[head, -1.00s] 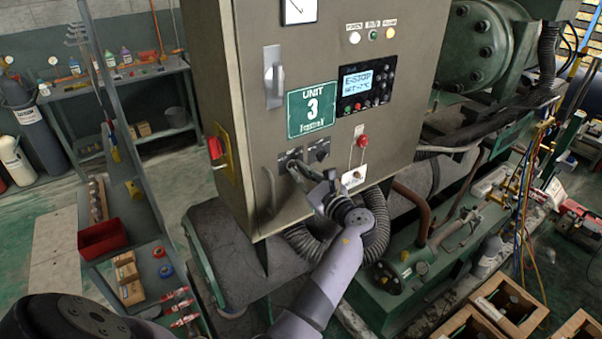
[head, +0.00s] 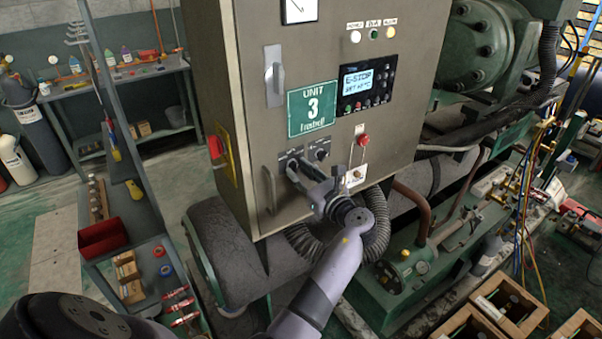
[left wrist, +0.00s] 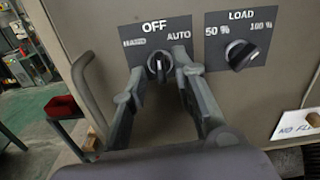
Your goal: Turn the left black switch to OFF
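The left black switch (left wrist: 158,65) is on a plate with OFF at the top, AUTO at the right and a blurred word at the left. Its ridge looks near upright, under OFF. My left gripper (left wrist: 163,82) is in front of it, with one finger on each side of the knob and gaps visible between. In the head view, my left gripper (head: 312,176) is at the lower panel, largely covering the switch. The right black switch (left wrist: 240,55), marked LOAD 50% and 100%, is to the right. My right gripper is not in view.
The grey cabinet (head: 225,60) carries a display (head: 366,82) reading E-STOP, a red button (head: 363,140) and a white tag (head: 355,176). A cabinet handle (left wrist: 85,90) stands out left of the gripper. Hoses run below the cabinet.

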